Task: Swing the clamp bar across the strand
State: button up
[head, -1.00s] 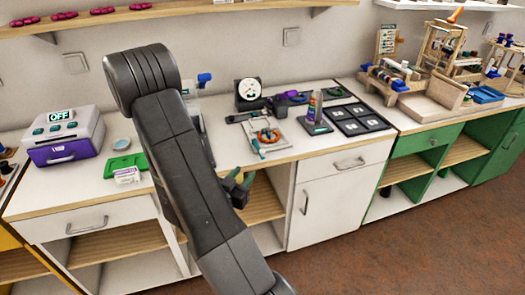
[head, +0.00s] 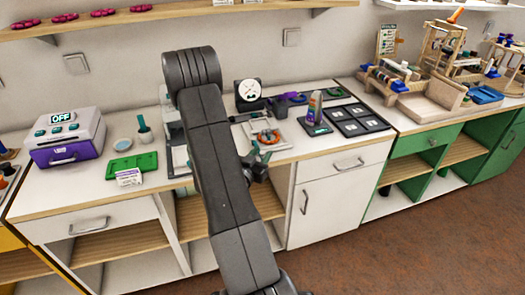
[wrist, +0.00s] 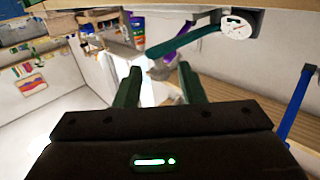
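My gripper (head: 257,168) is at the worktop's front edge, just in front of the board. In the wrist view its two dark green fingers (wrist: 161,82) stand apart with nothing between them. A teal bar (wrist: 185,42) crosses beyond the fingertips there; I cannot tell whether it is the same piece.
A purple-fronted box (head: 68,139) and green tray (head: 132,165) are left. My arm hides part of the worktop.

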jog(key=shift+w+d, duration=0.35)
jog(key=shift+w, duration=0.3)
grip_shut()
jog(key=shift+d+b, duration=0.1)
jog(key=shift+b, duration=0.2)
